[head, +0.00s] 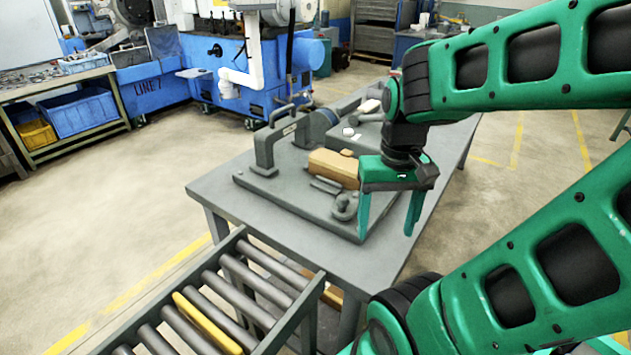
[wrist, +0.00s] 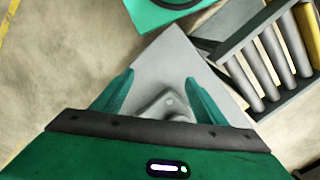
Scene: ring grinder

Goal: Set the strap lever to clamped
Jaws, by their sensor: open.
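A grey fixture plate (head: 300,205) lies on a grey table (head: 265,228). On its near right corner is a small grey lever-like part with a round hub (head: 345,207), beside a short bar (head: 325,185). I take this part for the strap lever, but its setting is unclear. My gripper (head: 386,233) points down, open, just right of this part.
A tan block (head: 333,167) and a grey arched bracket (head: 268,150) with a handle stand on the plate. A roller conveyor (head: 215,300) with a yellow bar (head: 205,322) adjoins the table's near side. The table's front left corner is bare.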

